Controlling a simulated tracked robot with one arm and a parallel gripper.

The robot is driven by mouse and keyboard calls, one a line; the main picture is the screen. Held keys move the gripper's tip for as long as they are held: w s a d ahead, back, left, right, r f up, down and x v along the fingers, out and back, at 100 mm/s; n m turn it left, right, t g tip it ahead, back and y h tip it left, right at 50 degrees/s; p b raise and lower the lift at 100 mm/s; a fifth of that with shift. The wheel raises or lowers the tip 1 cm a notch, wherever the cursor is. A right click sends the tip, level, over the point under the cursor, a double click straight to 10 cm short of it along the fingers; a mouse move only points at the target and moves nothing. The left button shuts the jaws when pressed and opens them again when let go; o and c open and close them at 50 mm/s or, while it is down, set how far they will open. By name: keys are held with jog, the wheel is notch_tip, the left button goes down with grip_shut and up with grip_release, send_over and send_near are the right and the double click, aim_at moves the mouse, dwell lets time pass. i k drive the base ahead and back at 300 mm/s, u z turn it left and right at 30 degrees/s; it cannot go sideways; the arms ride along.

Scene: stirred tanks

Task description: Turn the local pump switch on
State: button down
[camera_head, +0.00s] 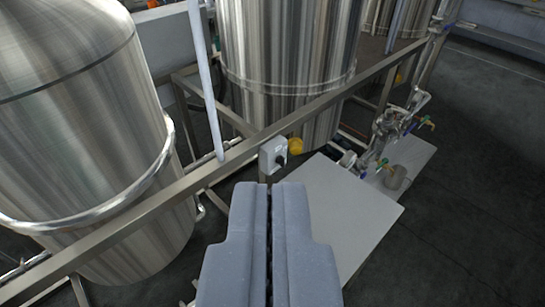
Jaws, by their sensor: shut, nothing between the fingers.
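The local pump switch (281,159) is a small black rotary knob on a light grey box (268,157). The box is fixed to the long metal frame rail (205,180), near the picture's middle. The knob's exact position is too small to tell. My gripper (270,186) is in the lower middle, with its two grey fingers side by side and shut, nothing between them. Its fingertips appear just below the switch box in the picture. I cannot tell the distance between them, but no contact shows.
Large steel tanks stand at left (75,110) and behind the rail (290,60). A yellow round part (296,146) sits just right of the switch. A pale flat panel (345,215) lies right of my gripper, with pipes and valves (390,125) beyond. Dark floor (470,200) is clear at right.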

aim_at(281, 159)
jog(key=u, duration=0.05)
jog(key=k, duration=0.55)
jog(key=z, duration=0.55)
jog(key=i, duration=1.85)
jog(key=u, duration=0.25)
